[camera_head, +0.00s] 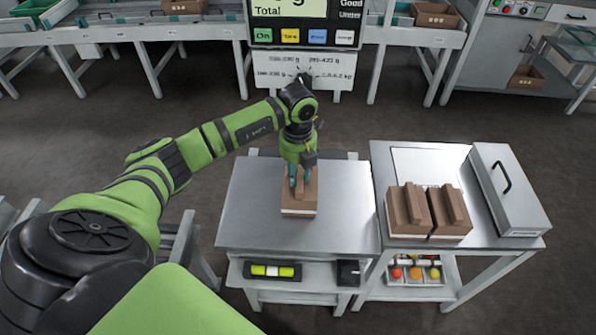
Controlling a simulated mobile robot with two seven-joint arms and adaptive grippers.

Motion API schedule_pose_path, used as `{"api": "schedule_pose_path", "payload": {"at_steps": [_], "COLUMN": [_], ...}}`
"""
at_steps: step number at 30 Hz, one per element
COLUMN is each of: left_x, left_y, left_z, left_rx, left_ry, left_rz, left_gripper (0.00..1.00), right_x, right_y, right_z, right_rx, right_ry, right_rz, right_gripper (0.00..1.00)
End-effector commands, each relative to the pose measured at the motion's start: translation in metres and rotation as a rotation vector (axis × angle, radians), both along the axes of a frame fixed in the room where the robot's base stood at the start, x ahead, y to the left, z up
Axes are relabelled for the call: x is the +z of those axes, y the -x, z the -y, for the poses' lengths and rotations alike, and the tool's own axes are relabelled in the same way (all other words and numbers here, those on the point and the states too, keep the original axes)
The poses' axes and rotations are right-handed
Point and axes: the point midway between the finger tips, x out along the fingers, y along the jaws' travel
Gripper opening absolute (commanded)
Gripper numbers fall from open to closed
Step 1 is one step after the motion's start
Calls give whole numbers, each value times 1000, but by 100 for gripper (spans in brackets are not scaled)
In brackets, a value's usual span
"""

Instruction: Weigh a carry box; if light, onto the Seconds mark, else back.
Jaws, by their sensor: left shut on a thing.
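A brown carry box (299,204) with a pale lower edge is at the right part of the left steel table (250,215). My left gripper (300,178) comes down from above and is shut on the top of this box. I cannot tell whether the box rests on the table or hangs just above it. Two more brown carry boxes (408,212) (450,210) stand side by side on the right steel table (383,165). A pale rectangular area (425,165) lies behind them; no label is readable. My right gripper is not in view.
A grey case with a black handle (505,190) stands at the right table's right edge. A display (303,10) with colored buttons stands at the back. Lower shelves hold a green-yellow tool (272,271) and colored balls (415,273). The left table's left side is clear.

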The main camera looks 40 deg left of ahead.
Motion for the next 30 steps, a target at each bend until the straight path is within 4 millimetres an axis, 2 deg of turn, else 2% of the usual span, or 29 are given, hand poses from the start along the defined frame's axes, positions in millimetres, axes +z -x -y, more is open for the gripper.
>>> {"api": "schedule_pose_path", "payload": {"at_steps": [20,21,22,29,30], "left_x": [-6,-5,-5,-5,-6], "left_y": [-1,-1,-1,0,0], "left_z": [0,0,0,0,0], "left_rx": [1,1,1,0,0], "left_ry": [0,0,0,0,0], "left_rz": [2,2,2,1,0], "left_gripper": [0,45,57,57,53], "right_x": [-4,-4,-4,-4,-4], "right_y": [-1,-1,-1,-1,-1], "right_z": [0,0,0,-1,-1], "right_rx": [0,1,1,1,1], "right_ry": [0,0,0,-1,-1], "right_rz": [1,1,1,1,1], "right_gripper": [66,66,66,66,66]}}
